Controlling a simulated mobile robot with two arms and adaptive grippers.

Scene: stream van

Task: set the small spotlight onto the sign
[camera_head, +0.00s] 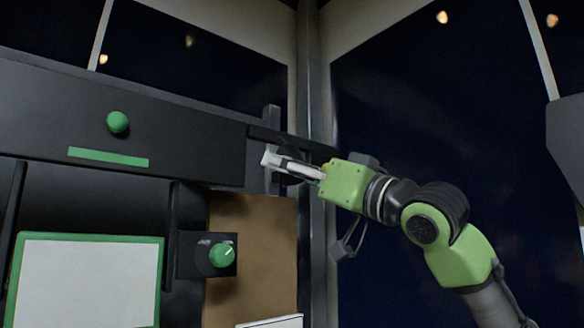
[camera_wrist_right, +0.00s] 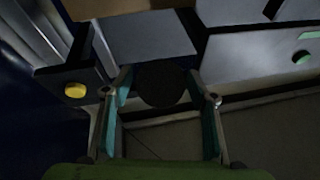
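My right gripper (camera_head: 277,163) reaches in from the right, near the right end of a long dark panel. In the right wrist view the two teal-padded fingers (camera_wrist_right: 162,84) stand apart. A dark round thing (camera_wrist_right: 162,85) fills the gap at their tips; it looks like the small spotlight, gripped between them. I cannot tell for sure which part is the sign; the long dark panel (camera_head: 200,148) is close beside the fingertips. My left gripper is not in view.
The panel carries a green knob (camera_head: 118,122) and a green strip (camera_head: 108,157). Below are a green-framed white board (camera_head: 85,280), a second green knob (camera_head: 222,255) and a brown board (camera_head: 250,240). A yellow button (camera_wrist_right: 75,90) shows on a dark box beside the gripper.

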